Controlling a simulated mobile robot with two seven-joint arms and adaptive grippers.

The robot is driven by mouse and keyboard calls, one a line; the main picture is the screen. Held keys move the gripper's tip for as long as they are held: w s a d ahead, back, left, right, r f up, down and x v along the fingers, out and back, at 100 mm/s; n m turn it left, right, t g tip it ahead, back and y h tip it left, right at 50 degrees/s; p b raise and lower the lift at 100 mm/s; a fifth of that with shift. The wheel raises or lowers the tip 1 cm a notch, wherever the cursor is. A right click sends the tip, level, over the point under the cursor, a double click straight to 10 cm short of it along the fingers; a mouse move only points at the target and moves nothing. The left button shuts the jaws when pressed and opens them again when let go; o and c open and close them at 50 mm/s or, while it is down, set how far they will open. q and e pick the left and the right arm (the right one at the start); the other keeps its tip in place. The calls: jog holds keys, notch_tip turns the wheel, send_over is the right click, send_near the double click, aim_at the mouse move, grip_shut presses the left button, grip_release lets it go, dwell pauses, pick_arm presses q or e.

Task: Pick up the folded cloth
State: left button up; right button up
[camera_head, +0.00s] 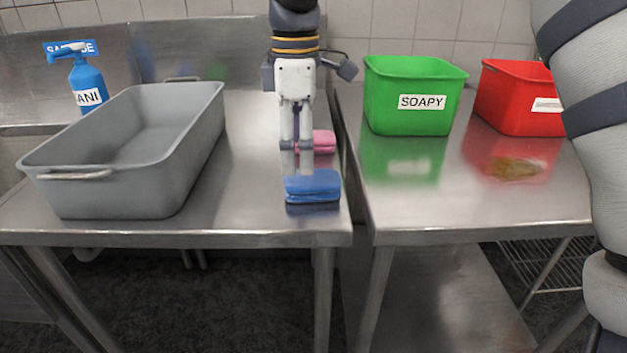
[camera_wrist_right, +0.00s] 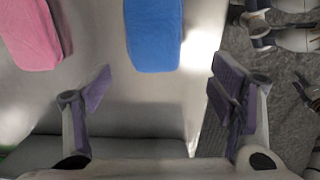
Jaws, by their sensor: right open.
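A blue folded cloth (camera_head: 312,187) lies flat near the front edge of the left steel table. A pink folded cloth (camera_head: 324,142) lies behind it, partly hidden by my right gripper (camera_head: 296,146). That gripper points down over the table, behind the blue cloth in the head view. In the right wrist view, my right gripper (camera_wrist_right: 163,88) has its fingers wide apart with nothing between them. The blue cloth (camera_wrist_right: 153,35) is beyond the gap between the fingertips, and the pink cloth (camera_wrist_right: 32,33) is to the left. My left gripper is not in view.
A grey tub (camera_head: 190,135) stands on the left table (camera_head: 245,205), with a blue spray bottle (camera_head: 88,85) behind it. On the right table (camera_head: 420,210) are a green "SOAPY" bin (camera_head: 410,118) and a red bin (camera_head: 515,115). A narrow gap separates the tables.

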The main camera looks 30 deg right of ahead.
aim_at(304, 178)
jog(key=f, duration=0.4)
jog(key=d+f, duration=0.1)
jog(key=f, duration=0.2)
jog(key=shift+w, duration=0.15)
jog(key=shift+r, duration=0.1)
jog(key=c, duration=1.2)
